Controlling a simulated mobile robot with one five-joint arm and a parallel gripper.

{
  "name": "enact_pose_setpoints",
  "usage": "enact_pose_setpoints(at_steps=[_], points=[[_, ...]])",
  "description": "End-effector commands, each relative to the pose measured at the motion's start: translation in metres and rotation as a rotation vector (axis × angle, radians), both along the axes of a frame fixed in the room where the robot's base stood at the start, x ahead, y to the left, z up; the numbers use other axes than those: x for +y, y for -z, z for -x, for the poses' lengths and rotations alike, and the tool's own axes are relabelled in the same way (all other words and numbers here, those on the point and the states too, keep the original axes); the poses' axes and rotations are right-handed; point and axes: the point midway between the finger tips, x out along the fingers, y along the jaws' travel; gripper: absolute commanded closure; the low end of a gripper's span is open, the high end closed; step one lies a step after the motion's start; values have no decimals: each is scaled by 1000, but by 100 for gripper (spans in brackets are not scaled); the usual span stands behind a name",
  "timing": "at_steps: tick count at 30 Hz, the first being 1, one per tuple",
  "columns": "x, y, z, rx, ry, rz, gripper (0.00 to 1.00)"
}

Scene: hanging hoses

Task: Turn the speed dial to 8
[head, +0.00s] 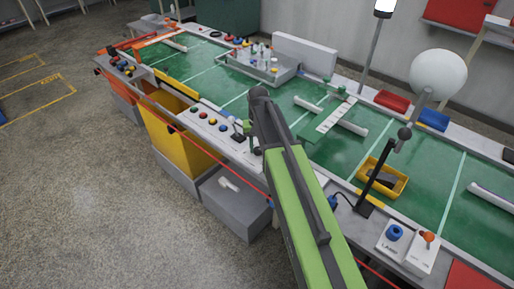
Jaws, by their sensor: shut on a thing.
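My gripper (246,130) is at the end of my green arm, low over the front edge of the workbench. It is small in the head view and partly covered by my own arm. It is shut at the white control strip, just right of a row of coloured buttons (208,117). The speed dial is hidden or too small to make out there, and its number cannot be read. It seems to be what the jaws hold. A small lever with a pale ball (232,120) stands close to the left of the gripper.
A green conveyor bench (215,75) runs across the view. A yellow bin (170,135) and a grey box (236,205) are below its front edge. On the right stand a black lever (381,170), a yellow tray (398,189) and a box with a blue knob (395,232). Floor at left is clear.

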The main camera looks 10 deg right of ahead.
Motion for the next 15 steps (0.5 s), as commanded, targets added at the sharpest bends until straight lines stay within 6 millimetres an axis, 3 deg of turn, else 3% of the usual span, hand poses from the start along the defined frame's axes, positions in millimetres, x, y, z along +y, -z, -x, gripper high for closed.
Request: enact_pose_setpoints(at_steps=[2,3,7,15], points=[[-1,0,1,1,1,2,100],[-1,0,1,1,1,2,64],[0,0,0,1,2,1,47],[0,0,0,0,2,1,45]])
